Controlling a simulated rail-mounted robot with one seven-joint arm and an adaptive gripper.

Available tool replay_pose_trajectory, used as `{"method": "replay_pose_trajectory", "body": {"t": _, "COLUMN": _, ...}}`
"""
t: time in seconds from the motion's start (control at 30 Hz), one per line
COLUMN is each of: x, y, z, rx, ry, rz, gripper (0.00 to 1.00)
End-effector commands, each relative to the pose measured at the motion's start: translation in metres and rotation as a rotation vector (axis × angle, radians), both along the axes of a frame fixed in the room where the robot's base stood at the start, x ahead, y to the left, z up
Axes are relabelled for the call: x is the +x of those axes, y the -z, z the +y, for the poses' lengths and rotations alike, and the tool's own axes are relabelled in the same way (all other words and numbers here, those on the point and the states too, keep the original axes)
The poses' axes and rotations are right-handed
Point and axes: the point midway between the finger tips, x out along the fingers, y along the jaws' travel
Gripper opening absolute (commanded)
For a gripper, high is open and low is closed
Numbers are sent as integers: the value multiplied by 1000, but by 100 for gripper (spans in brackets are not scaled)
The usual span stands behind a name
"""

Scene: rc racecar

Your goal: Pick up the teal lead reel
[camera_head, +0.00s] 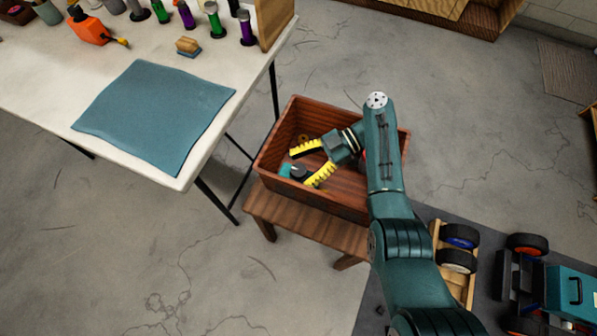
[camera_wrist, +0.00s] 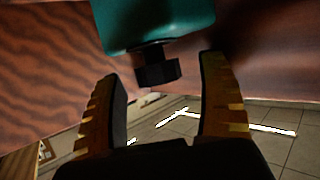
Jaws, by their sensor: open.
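The teal lead reel (camera_head: 285,170) lies in the left part of the wooden crate (camera_head: 268,150), with a dark part on its gripper side. My gripper (camera_head: 300,169) reaches into the crate from the right, with its yellow-padded fingers apart on either side of that dark part. In the wrist view the teal reel body (camera_wrist: 150,22) fills the top. Its black knob (camera_wrist: 157,68) shows between the two fingertips, with gaps on both sides. No finger visibly touches it. The rest of the reel is cut off by the frame edge.
The crate walls stand close around my gripper, and the crate rests on a wooden bench (camera_head: 290,217). A small orange-brown item (camera_head: 303,138) lies near the crate's back wall. A worktable (camera_head: 215,75) with a blue mat (camera_head: 155,112) and bottles is at left. A teal racecar (camera_head: 570,287) is at lower right.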

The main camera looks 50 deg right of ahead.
Motion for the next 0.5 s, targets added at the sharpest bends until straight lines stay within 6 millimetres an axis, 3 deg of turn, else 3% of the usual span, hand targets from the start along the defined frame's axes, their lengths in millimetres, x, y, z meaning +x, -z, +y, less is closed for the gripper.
{"method": "replay_pose_trajectory", "body": {"t": 0.17, "x": 0, "y": -1, "z": 0, "rx": 0, "ry": 0, "rz": 0, "gripper": 73}}
{"method": "replay_pose_trajectory", "body": {"t": 0.5, "x": 0, "y": 0, "z": 0, "rx": -1, "ry": 0, "rz": 0, "gripper": 8}}
